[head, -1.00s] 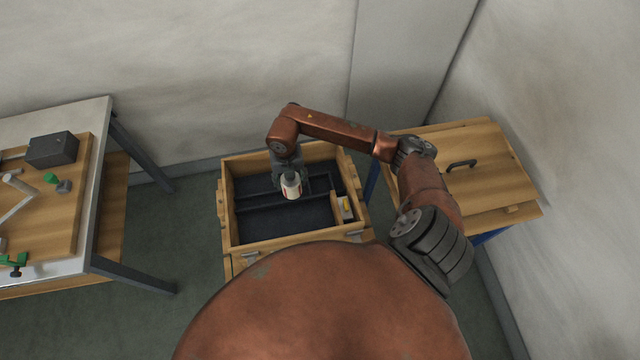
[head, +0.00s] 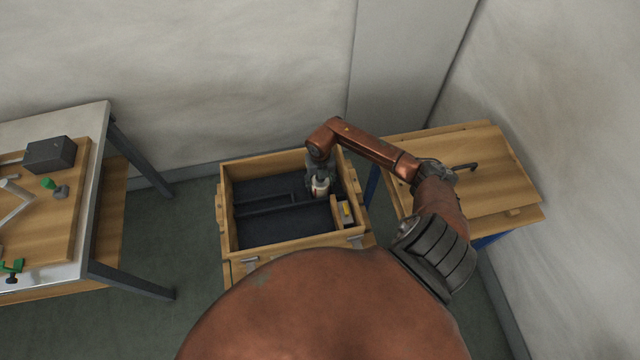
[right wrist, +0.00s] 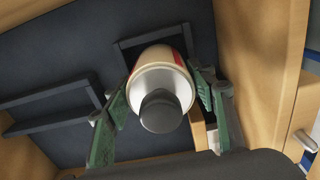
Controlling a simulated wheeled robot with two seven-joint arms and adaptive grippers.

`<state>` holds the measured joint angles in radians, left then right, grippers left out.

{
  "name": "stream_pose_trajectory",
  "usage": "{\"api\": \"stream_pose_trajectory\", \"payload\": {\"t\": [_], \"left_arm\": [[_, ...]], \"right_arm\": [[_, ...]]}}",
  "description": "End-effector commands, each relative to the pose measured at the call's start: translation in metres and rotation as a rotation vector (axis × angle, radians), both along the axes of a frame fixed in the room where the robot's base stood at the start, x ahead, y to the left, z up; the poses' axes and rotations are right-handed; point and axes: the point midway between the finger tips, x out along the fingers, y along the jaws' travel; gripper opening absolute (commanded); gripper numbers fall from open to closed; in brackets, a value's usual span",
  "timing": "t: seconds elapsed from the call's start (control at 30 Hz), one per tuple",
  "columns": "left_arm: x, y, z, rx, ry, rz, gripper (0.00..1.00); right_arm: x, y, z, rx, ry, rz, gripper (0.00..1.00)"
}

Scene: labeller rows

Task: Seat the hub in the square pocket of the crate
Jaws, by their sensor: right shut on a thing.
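The hub (head: 321,189) is a cream cylinder with a red stripe and a dark round end. My right gripper (head: 320,181) is shut on it, inside the crate's outline towards its right side. The right wrist view shows the hub (right wrist: 160,92) between the green fingers. The wooden crate (head: 285,242) has a dark lining and low dark dividers. A dark square-cornered frame, looking like the square pocket (right wrist: 126,50), shows partly behind the hub in the wrist view. The hub hides much of it; I cannot tell whether the hub touches it. My left gripper is not in view.
A small compartment with a yellow item (head: 346,209) lies at the crate's right wall, close to the hub. A wooden lid (head: 490,165) with a black handle lies at the right. A bench (head: 92,200) with a dark box (head: 50,154) stands left. The crate's left floor is clear.

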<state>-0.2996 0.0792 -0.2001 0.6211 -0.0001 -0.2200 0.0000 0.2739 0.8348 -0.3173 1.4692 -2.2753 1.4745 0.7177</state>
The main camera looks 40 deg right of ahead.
Motion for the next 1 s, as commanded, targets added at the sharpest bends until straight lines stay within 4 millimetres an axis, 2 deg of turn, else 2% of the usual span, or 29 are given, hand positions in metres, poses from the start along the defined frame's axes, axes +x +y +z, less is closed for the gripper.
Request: {"api": "stream_pose_trajectory", "payload": {"t": [0.1, 0.43, 0.47, 0.5, 0.7, 1.0], "left_arm": [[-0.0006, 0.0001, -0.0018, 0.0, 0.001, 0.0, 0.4], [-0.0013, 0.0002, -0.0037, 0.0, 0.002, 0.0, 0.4], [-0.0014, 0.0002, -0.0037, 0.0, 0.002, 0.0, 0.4], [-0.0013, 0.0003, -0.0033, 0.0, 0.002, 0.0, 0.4], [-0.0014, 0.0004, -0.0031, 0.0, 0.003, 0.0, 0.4], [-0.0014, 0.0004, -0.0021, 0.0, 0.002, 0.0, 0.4]], "right_arm": [[0.0006, -0.0001, -0.0117, 0.0, -0.001, -0.001, 0.23], [0.0008, -0.0004, -0.0143, -0.001, 0.0, 0.0, 0.23], [0.0003, -0.0005, -0.015, -0.001, 0.0, 0.0, 0.52], [0.0004, -0.0003, -0.0143, -0.001, 0.0, 0.0, 0.55], [0.0003, -0.0002, -0.0141, -0.001, 0.0, 0.0, 0.69], [0.0005, 0.0001, -0.0124, 0.0, -0.001, 0.0, 0.69]]}}
